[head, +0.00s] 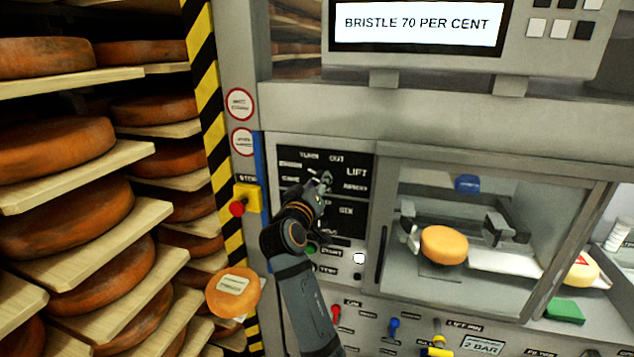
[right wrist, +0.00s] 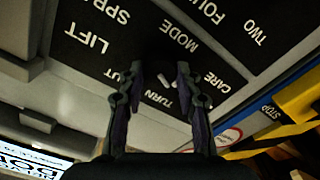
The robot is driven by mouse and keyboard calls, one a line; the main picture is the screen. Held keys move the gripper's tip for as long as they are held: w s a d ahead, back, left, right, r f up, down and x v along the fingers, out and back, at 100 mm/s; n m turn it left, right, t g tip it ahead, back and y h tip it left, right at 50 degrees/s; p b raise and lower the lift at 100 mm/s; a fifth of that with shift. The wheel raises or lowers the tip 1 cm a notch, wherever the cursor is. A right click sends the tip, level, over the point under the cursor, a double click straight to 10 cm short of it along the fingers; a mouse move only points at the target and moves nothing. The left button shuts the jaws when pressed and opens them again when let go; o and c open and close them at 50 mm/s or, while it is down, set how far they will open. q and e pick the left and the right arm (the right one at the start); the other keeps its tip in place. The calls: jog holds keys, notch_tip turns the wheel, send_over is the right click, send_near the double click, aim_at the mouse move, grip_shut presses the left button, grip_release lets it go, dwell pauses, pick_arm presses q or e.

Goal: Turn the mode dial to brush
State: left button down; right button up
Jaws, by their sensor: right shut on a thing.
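The black mode dial (right wrist: 161,62) sits between the fingertips of my right gripper (right wrist: 160,72) in the right wrist view. Its outline is dark against the black panel, and a small pale mark shows beside it. The labels LIFT, TURN, CARE, MODE and parts of OUT and SPR stand around it. In the head view my right gripper (head: 323,184) is at the black label panel (head: 290,165) and covers much of the dial. It is shut on the dial. I cannot read which label the dial points to. My left gripper is not in view.
A screen (head: 418,23) above reads BRISTLE 70 PER CENT. A red stop button (head: 237,208) is left of the panel. To the right, a chamber holds an orange cheese wheel (head: 444,246). Small levers line the lower panel. Shelves of cheese (head: 60,147) fill the left.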

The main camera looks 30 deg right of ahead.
jog(key=o, duration=1.1)
jog(key=shift+w+d+f, duration=0.1)
jog(key=shift+d+f, duration=0.05)
jog(key=shift+d, duration=0.15)
jog(key=shift+o, duration=0.2)
jog(key=shift+a, duration=0.1)
notch_tip(320, 180, up, 10)
jog(key=shift+r, duration=0.1)
